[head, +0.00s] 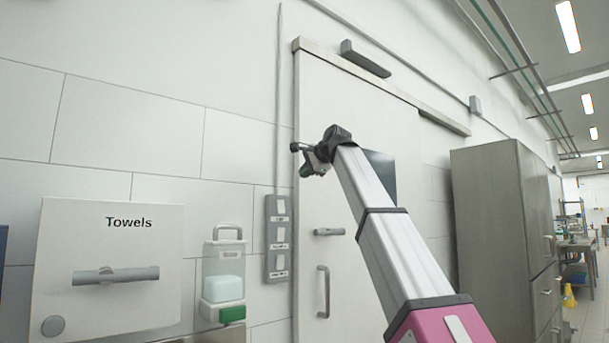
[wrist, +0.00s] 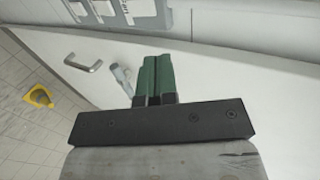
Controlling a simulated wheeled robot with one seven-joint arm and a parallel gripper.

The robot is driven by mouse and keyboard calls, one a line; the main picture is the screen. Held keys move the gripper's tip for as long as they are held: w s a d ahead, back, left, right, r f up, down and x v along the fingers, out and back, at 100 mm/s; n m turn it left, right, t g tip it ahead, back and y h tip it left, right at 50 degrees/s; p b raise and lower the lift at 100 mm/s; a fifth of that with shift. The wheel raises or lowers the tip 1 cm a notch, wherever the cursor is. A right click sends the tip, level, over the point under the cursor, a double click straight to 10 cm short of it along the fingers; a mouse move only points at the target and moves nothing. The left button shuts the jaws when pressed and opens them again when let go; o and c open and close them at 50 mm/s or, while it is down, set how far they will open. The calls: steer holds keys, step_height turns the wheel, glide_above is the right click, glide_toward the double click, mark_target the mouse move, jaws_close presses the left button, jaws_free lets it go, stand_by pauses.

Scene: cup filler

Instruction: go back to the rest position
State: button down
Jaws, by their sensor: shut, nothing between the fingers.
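My gripper (head: 309,165) is raised in front of the white door at the end of my extended arm, well clear of the floor. In the wrist view its two green fingers (wrist: 153,78) lie side by side, shut with nothing held. In the head view the gripper is small and partly hidden by its own wrist.
The white sliding door (head: 320,100) has a bar handle (head: 323,291), also in the wrist view (wrist: 83,62). Left are a switch panel (head: 278,238), soap dispenser (head: 222,275) and Towels box (head: 110,265). A metal cabinet (head: 490,230) stands right. A yellow floor sign (wrist: 39,96) stands on tiles.

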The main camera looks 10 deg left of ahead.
steer(key=w+d+f+n+g+h, duration=0.1)
steer(key=w+d+f+h, duration=0.2)
steer(key=f, duration=1.1)
steer(key=w+d+f, duration=0.4)
steer(key=w+f, duration=0.1)
steer(key=f, duration=0.9)
steer(key=s+d+f+n+g+h, duration=0.1)
steer(key=d+f, duration=0.4)
steer(key=f, duration=0.7)
steer(key=s+d+f+n+g+h, duration=0.15)
steer(key=d+f, duration=0.25)
steer(key=f, duration=0.7)
steer(key=s+d+f+h, duration=0.1)
steer(key=d+f, duration=0.4)
steer(key=f, duration=0.7)
steer(key=s+d+f+n+g+h, duration=0.1)
steer(key=s+d+f, duration=0.4)
steer(key=s+f, duration=0.3)
steer(key=s+d+f+n+g+h, duration=0.1)
steer(key=s+d+f+n+g, duration=0.1)
steer(key=s+d+f, duration=0.3)
steer(key=s+d+f+n+g+h, duration=0.1)
steer(key=s+d+f, duration=0.4)
steer(key=s+f, duration=0.6)
step_height(320, 180, down, 6)
steer(key=shift+d+f+g, duration=0.25)
steer(key=shift+d+g, duration=0.05)
steer(key=shift+g, duration=0.05)
